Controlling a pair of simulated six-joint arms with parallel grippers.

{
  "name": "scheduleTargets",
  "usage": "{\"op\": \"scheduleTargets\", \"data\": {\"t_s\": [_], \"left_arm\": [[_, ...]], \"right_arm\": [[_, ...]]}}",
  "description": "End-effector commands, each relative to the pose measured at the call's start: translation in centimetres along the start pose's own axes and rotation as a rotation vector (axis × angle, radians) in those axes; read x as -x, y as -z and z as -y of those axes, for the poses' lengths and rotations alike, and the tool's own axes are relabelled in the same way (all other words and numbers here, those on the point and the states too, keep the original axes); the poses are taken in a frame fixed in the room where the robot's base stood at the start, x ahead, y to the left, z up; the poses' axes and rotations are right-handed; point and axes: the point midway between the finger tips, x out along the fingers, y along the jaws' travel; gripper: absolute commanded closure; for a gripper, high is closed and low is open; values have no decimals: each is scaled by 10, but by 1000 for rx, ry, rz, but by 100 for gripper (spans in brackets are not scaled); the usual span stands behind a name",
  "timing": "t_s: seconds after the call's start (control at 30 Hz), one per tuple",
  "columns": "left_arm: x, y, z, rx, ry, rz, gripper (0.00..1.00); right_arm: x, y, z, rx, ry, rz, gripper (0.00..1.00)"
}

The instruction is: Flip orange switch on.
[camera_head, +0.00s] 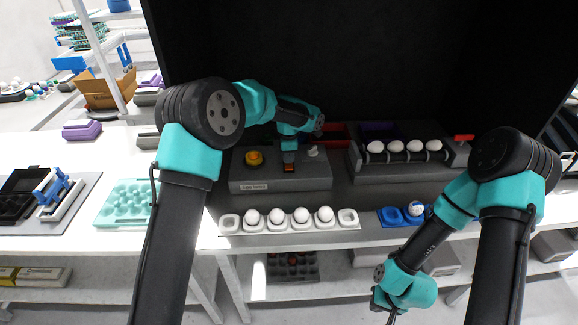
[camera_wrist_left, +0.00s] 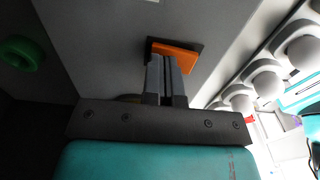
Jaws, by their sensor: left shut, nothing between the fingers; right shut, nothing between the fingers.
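The orange switch (camera_head: 289,169) is on the sloped face of the grey control box (camera_head: 250,182), in its dark socket. My left gripper (camera_head: 289,160) points down at it, with its fingers shut and empty. In the left wrist view the orange switch (camera_wrist_left: 178,52) shows just beyond the tips of my left gripper (camera_wrist_left: 164,60), which overlap its near edge. I cannot tell whether they touch, or which way the switch is tipped. My right gripper (camera_head: 391,314) is low at the bottom right, in front of the table, shut and far from the switch.
A white tray (camera_head: 230,221) with several eggs lies in front. An egg machine (camera_head: 440,165) is to the right, and a blue tray (camera_head: 392,217) lies near it.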

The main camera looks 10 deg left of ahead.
Motion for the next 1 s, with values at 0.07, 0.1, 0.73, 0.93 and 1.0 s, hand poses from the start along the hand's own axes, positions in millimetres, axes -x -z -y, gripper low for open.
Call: {"op": "scheduleTargets", "data": {"t_s": [0.07,0.1,0.73,0.93,1.0], "left_arm": [[6,0,0,0,-2,1,100],[8,0,0,0,-2,1,100],[48,0,0,0,-2,0,100],[60,0,0,0,-2,1,100],[63,0,0,0,-1,0,100]], "right_arm": [[0,0,0,0,0,0,100],[0,0,0,0,0,0,100],[0,0,0,0,0,0,100],[0,0,0,0,0,0,100],[0,0,0,0,0,0,100]]}}
